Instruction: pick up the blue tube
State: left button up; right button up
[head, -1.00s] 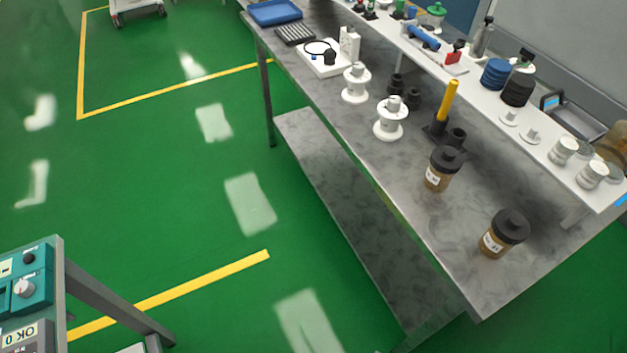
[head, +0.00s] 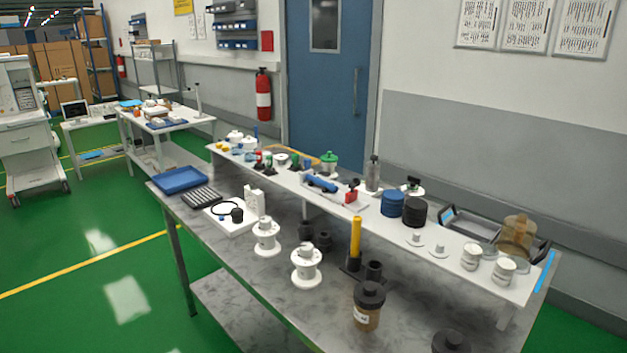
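A blue tube (head: 321,183) lies on its side on the raised white shelf (head: 455,254) of the workbench, near the middle of the head view. It appears to rest on a pale mount, next to a red-and-black part (head: 351,192). Neither of my grippers shows in the view, so nothing is seen near the tube.
The grey lower worktop (head: 240,277) holds white spools (head: 306,264), a yellow rod (head: 355,237) in a black stand, a brown jar (head: 368,306) and a blue tray (head: 180,180). Blue discs (head: 392,204) stand right of the tube. Green floor (head: 70,250) is open at left.

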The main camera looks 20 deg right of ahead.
aim_at(334, 188)
jog(key=z, duration=1.25)
jog(key=j+z, duration=0.4)
jog(key=i+j+z, duration=0.1)
jog(key=j+z, duration=0.55)
jog(key=z, duration=0.15)
jog(key=k+j+z, duration=0.1)
jog(key=j, duration=0.3)
jog(key=k+j, duration=0.1)
jog(key=j, duration=0.3)
jog(key=k+j+z, duration=0.15)
jog(key=j, duration=0.25)
